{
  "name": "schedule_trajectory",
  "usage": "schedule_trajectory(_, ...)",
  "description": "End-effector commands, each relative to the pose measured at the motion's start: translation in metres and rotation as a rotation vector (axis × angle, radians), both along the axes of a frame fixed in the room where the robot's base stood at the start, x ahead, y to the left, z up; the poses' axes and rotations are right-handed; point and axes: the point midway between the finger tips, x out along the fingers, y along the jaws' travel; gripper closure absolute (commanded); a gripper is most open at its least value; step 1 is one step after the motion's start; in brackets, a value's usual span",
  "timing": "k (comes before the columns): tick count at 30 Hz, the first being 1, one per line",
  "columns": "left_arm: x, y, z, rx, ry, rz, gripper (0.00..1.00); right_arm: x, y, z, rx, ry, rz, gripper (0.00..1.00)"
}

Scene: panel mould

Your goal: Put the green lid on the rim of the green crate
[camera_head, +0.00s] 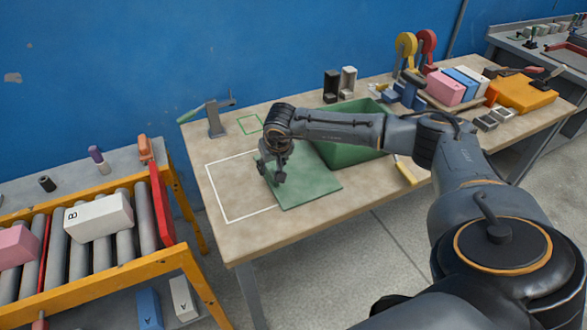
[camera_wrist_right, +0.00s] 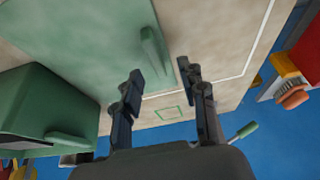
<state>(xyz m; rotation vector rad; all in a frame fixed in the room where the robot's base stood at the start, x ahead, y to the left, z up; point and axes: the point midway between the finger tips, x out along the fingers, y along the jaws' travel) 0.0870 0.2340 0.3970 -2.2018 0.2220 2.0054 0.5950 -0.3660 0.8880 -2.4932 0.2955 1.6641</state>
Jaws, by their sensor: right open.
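The green lid (camera_head: 312,190) lies flat on the wooden table, partly over the white outlined rectangle. In the right wrist view the lid (camera_wrist_right: 80,35) shows a raised green handle (camera_wrist_right: 153,55). My right gripper (camera_head: 272,174) is over the lid's left part. Its open fingers (camera_wrist_right: 161,72) show on either side of the handle in the wrist view; I see no contact. The green crate (camera_head: 352,154) stands on the table behind and right of the lid, partly hidden by my right arm. Its wall also shows in the wrist view (camera_wrist_right: 45,95). My left gripper is not in view.
A yellow-handled tool (camera_head: 404,172) lies right of the crate. A clamp-like tool (camera_head: 214,120) stands at the back left. Coloured boxes (camera_head: 445,88) and an orange case (camera_head: 522,94) fill the table's right. A roller conveyor (camera_head: 90,225) stands left. The table's front left is clear.

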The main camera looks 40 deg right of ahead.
Motion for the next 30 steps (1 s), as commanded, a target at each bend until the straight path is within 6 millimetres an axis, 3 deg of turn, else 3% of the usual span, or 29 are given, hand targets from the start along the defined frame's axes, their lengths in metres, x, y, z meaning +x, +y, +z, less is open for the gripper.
schedule_trajectory(5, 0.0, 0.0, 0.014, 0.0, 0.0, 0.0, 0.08, 0.005, -0.008, -0.024, 0.001, 0.005, -0.001, 0.58)
schedule_trajectory(9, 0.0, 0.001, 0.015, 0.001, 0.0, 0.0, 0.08, 0.012, -0.009, -0.04, 0.001, 0.003, -0.001, 0.58)
schedule_trajectory(18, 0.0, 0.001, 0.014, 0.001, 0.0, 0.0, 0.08, 0.014, -0.01, -0.045, 0.001, 0.001, 0.0, 0.58)
schedule_trajectory(24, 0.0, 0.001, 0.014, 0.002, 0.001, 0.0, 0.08, 0.014, -0.01, -0.045, 0.002, 0.001, -0.001, 0.97)
schedule_trajectory(30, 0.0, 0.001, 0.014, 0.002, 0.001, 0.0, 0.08, 0.014, -0.01, -0.044, 0.001, 0.0, -0.001, 1.0)
